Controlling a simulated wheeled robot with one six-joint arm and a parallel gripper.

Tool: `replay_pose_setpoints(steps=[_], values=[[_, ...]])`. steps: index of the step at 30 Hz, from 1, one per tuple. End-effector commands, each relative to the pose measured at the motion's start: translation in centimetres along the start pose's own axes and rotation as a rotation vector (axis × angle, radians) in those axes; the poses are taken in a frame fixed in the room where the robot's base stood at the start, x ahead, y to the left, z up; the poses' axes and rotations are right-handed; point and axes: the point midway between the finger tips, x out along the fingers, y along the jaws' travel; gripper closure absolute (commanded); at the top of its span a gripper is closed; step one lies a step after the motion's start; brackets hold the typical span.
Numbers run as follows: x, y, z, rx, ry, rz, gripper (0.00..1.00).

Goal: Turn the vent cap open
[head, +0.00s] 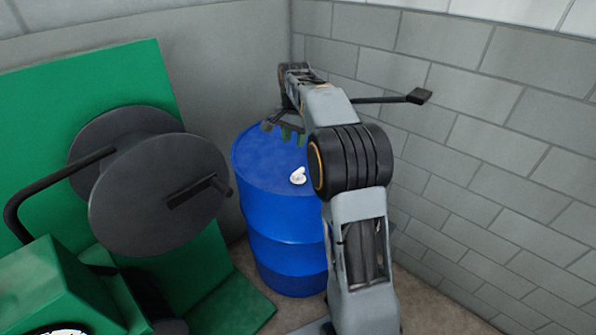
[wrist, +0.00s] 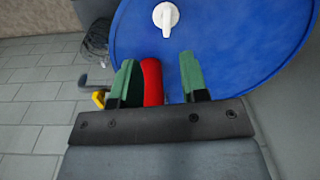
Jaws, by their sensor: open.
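The white vent cap (head: 298,176) sits on the top of a blue drum (head: 284,216), right of the middle of its lid in the head view. In the wrist view the vent cap (wrist: 166,17) is near the top edge, with a narrow raised grip across it. My gripper (head: 285,132) is over the far part of the drum top, apart from the cap. In the wrist view my gripper (wrist: 158,60) has its two green fingers spread, with the cap beyond the fingertips. No part of the cap is between the fingers.
A green machine with a dark reel (head: 160,195) stands left of the drum. A grey block wall (head: 480,150) is close on the right. In the wrist view a red object (wrist: 152,80) shows between the fingers, and a dark coil (wrist: 95,38) lies on the tiled floor.

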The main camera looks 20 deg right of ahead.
Motion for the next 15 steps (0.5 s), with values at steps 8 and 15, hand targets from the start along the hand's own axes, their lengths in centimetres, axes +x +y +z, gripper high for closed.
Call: replay_pose_setpoints(steps=[8,15], values=[[2.7,-1.1,-3.9,0.168,-0.029,0.035,0.60],[5.9,-1.1,-4.1,0.189,-0.033,0.040,0.60]])
